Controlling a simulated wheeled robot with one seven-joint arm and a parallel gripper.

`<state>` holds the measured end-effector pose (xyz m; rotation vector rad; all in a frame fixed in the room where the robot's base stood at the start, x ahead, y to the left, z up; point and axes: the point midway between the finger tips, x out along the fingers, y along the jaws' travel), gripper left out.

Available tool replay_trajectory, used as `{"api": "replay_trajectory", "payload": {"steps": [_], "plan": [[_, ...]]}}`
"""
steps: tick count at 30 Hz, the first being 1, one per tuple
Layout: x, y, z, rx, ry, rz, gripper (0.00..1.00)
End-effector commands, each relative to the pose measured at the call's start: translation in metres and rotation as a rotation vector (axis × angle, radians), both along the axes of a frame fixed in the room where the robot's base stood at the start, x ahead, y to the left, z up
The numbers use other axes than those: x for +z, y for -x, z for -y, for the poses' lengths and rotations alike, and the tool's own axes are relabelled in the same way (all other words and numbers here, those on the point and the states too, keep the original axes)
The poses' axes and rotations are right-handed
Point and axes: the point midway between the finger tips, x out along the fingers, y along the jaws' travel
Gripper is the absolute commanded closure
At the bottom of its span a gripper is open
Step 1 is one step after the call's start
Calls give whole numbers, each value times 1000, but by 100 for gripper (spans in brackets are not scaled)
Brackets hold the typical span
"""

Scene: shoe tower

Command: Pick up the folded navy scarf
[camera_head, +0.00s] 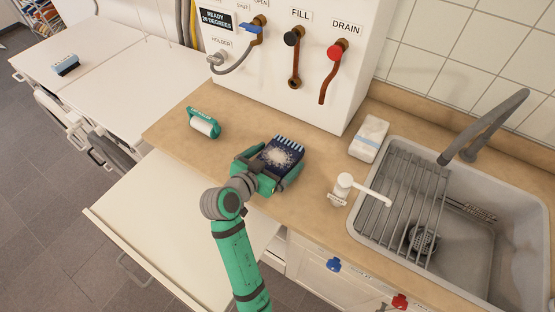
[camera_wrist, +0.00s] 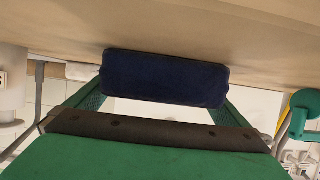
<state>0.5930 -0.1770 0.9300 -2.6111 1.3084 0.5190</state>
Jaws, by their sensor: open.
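The folded navy scarf (camera_head: 281,153) lies on the tan countertop, with a pale pattern on top and a light fringe at its far edge. In the wrist view the scarf (camera_wrist: 165,78) is a dark blue block at the fingertips. My gripper (camera_head: 270,167) is low over the counter at the scarf's near side, with one green finger toward each side of it. The wrist view shows my gripper (camera_wrist: 165,95) open, its fingers spread about as wide as the scarf. I cannot tell whether either finger touches it.
A green-and-white roller (camera_head: 203,124) lies to the left on the counter. A white wrapped packet (camera_head: 369,139), a white dispenser (camera_head: 344,188) and the sink (camera_head: 480,250) are to the right. The white panel with valves (camera_head: 290,85) stands behind. A brush (camera_head: 66,65) lies far left.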

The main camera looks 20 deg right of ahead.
Motion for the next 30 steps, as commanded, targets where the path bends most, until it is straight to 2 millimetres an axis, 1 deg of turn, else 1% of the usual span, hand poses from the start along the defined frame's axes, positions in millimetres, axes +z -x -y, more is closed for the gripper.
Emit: {"api": "replay_trajectory", "payload": {"steps": [1, 2, 3, 5, 6, 14, 19, 26, 30], "plan": [[0, 0, 0, 0, 0, 0, 5], [0, 0, 0, 0, 0, 0, 12], [0, 0, 0, 0, 0, 0, 21], [0, 0, 0, 0, 0, 0, 36], [0, 0, 0, 0, 0, 0, 45], [1, 0, -1, 1, 1, 1, 45], [7, 0, 1, -3, 0, 3, 45], [31, 1, 4, -7, 0, 5, 45], [48, 6, 2, -6, 0, 5, 45]]}}
